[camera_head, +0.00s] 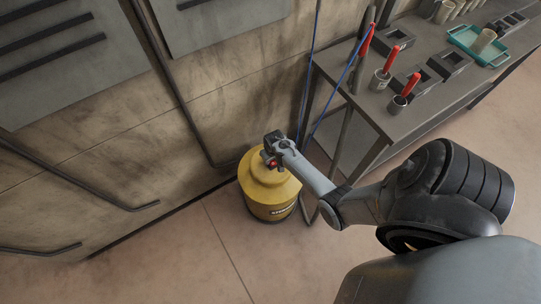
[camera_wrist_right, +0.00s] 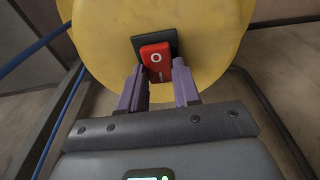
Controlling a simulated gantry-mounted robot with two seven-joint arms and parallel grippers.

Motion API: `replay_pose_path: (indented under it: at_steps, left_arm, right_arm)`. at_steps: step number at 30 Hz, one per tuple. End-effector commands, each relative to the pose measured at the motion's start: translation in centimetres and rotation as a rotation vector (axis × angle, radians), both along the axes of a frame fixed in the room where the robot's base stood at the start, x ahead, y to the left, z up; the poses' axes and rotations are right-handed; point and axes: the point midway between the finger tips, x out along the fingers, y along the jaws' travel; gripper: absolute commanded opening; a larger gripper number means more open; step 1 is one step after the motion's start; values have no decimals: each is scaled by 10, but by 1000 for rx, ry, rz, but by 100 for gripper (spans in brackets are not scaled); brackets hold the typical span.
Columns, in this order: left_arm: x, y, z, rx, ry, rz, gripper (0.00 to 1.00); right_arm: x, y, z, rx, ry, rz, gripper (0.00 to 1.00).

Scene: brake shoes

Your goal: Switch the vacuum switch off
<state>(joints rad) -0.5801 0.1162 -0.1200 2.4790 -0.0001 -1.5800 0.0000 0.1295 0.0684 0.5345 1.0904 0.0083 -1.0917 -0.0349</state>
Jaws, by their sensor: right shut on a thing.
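The yellow vacuum (camera_head: 272,195) stands on the floor against the wall in the head view. Its yellow top fills the upper part of the right wrist view (camera_wrist_right: 215,35). The red rocker switch (camera_wrist_right: 155,55) sits in a dark frame on the vacuum, with a white circle mark on it and a line mark lower down. My right gripper (camera_wrist_right: 158,78) is shut on the switch, one purple finger on each side of its lower part. In the head view my right gripper (camera_head: 271,158) is at the vacuum's top. My left gripper is not in view.
A grey workbench (camera_head: 365,125) stands to the right, with red-handled tools in cups, dark metal blocks and a teal tray (camera_head: 463,40). Blue cables (camera_head: 313,60) and thin pipes run down close to the vacuum. The floor in front of it is clear.

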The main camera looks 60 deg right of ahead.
Motion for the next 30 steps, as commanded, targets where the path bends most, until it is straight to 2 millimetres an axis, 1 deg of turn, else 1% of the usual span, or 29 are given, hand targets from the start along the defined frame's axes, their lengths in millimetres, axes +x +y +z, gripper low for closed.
replay_pose_path:
  at_steps: [1,4,9,19,20,21,24,30]
  left_arm:
    - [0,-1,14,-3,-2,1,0]
    - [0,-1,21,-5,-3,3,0]
    - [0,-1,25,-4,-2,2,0]
    - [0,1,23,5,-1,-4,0]
    - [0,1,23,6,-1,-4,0]
    - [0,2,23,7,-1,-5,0]
    - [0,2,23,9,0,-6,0]
    - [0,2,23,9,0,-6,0]
  right_arm:
    - [-4,2,5,-17,-28,0,2]
    - [-5,3,3,-51,-91,0,1]
    - [-6,3,1,-86,-153,0,1]
    - [-5,2,0,-91,-162,0,1]
    - [-5,2,1,-91,-162,0,36]
    - [-5,2,1,-91,-162,0,43]
    - [-5,2,1,-91,-161,0,57]
    - [-5,2,1,-91,-161,0,57]
